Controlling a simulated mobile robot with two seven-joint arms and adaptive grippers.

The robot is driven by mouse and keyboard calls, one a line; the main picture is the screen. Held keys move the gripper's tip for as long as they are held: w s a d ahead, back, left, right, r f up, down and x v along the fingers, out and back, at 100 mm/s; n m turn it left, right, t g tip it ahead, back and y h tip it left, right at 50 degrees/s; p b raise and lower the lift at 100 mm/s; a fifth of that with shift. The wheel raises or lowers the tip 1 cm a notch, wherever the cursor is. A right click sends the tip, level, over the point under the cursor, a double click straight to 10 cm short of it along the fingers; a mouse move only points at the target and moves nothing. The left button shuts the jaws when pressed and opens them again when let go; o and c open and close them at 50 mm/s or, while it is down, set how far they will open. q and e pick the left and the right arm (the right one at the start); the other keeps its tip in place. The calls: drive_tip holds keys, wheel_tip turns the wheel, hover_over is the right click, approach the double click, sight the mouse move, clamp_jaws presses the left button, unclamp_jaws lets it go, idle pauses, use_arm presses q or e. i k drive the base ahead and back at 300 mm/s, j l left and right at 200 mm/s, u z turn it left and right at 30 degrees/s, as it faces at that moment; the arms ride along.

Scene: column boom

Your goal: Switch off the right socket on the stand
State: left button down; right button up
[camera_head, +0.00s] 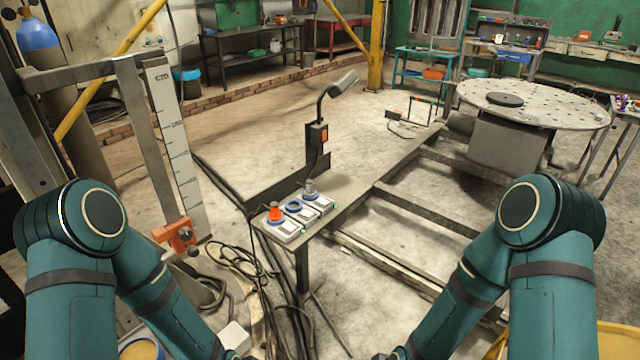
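A narrow metal stand (352,187) holds a row of light-grey sockets near its front left end. The left socket (286,231) has a red-orange plug (274,211) in it and a small green light at its front corner. The middle socket (304,214) shows a blue round cover and no plug. The right socket (322,203) has a grey plug (310,187) in it and a green light (335,206) at its front corner. The switches are too small to make out. Both my arms reach down past the bottom edge, and neither gripper shows.
A bent lamp-like post (322,130) rises behind the sockets. Dark cables (240,262) hang and lie left of the stand. A measuring column (172,150) stands at the left. Metal rails (430,205) and a round perforated table (545,108) lie to the right.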

sight(321, 201)
drive_tip(key=i+z, duration=0.35)
drive_tip(key=i, duration=0.3)
drive_tip(key=i+j+z, duration=0.35)
drive_tip(key=i, duration=0.25)
drive_tip(key=i+l+u, duration=0.1)
drive_tip(key=i+u, duration=0.2)
drive_tip(key=i, duration=0.2)
drive_tip(key=i+l+u, duration=0.3)
drive_tip(key=i, duration=0.15)
